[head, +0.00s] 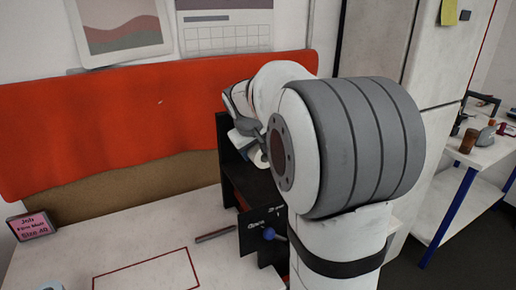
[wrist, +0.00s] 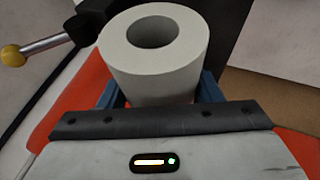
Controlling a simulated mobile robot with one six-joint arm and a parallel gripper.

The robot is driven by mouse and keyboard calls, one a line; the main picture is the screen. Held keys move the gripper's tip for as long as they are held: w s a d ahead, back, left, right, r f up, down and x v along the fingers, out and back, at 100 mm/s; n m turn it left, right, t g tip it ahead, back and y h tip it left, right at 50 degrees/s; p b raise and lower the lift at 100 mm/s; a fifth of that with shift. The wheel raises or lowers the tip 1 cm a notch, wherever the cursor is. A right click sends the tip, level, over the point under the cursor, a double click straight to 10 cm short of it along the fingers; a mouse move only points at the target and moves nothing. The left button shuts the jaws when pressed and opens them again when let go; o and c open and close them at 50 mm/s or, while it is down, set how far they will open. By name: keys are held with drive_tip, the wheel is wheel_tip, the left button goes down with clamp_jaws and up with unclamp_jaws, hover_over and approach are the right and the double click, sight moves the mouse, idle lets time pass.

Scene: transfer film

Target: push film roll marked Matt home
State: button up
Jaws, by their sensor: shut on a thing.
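A white film roll (wrist: 155,70) with a wide round core hole fills the middle of the wrist view. My gripper (wrist: 160,95) is shut on it, with a blue finger on either side. No marking is readable on the roll, so I cannot tell whether it says Matt. In the head view my gripper (head: 246,128) is beside the upper part of a black stand (head: 250,180), and my arm hides much of both. I cannot tell whether the roll touches the stand.
A small sign (head: 34,226) reading Job, Film Matt, Size 40 stands at left. A blue knob (head: 268,233) is low on the stand, and a yellow knob (wrist: 14,54) shows in the wrist view. The white table (head: 130,232) is mostly clear around a red outline.

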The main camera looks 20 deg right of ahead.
drive_tip(key=shift+w, duration=0.6)
drive_tip(key=shift+w+r, duration=0.1)
drive_tip(key=shift+w, duration=0.05)
drive_tip(key=shift+w+a+p, duration=0.1)
drive_tip(key=shift+w+p, duration=0.55)
drive_tip(key=shift+w, duration=0.95)
drive_tip(key=o, duration=1.4)
drive_tip(key=shift+s, duration=0.1)
drive_tip(key=b+v, duration=0.1)
drive_tip(key=v, duration=0.6)
drive_tip(key=shift+s+a+r, duration=0.1)
drive_tip(key=shift+a+r, duration=0.1)
drive_tip(key=shift+r, duration=0.1)
